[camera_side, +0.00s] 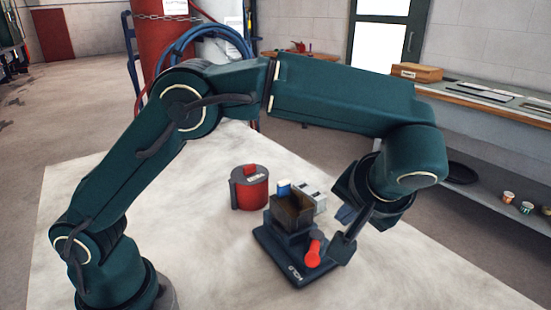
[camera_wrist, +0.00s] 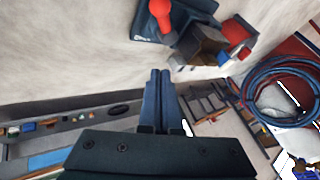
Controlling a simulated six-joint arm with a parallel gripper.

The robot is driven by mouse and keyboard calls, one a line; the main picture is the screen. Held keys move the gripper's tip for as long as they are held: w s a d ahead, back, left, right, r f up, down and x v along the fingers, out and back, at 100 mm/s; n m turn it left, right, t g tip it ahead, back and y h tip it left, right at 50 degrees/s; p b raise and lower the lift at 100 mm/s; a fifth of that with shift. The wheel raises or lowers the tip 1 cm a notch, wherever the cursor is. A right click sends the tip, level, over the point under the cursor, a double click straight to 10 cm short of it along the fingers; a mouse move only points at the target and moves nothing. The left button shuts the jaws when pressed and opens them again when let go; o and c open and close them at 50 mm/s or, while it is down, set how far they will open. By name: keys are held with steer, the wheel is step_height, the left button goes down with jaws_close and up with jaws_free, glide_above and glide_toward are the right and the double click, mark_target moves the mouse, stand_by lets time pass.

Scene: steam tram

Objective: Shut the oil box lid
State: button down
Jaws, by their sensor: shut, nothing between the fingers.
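The oil box (camera_side: 291,213) is a small dark box on a dark base plate with white lettering, near the middle of the table. Its top looks open, with a brownish inside showing. It also shows in the wrist view (camera_wrist: 207,46), near the top. I cannot clearly tell the lid apart from the box walls. My gripper (camera_side: 345,214) is to the right of the box in the side view, apart from it. In the wrist view my gripper (camera_wrist: 160,72) has both blue-grey fingers together, with nothing between them, below and left of the box.
A red knob (camera_side: 313,254) stands on the base plate in front of the box. A red can (camera_side: 250,188) is left of the box. A pale grey block (camera_side: 315,197) and a blue piece (camera_side: 284,187) are behind it. The pale table is clear at the front left.

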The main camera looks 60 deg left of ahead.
mark_target(298, 200)
steer(key=a+f, duration=0.2)
steer(key=a, duration=0.2)
steer(key=shift+w+f, duration=0.4)
steer(key=shift+a, duration=0.9)
steer(key=shift+a+n+g, duration=0.4)
steer(key=shift+a+n, duration=0.2)
steer(key=shift+a, duration=0.1)
steer(key=shift+y, duration=0.3)
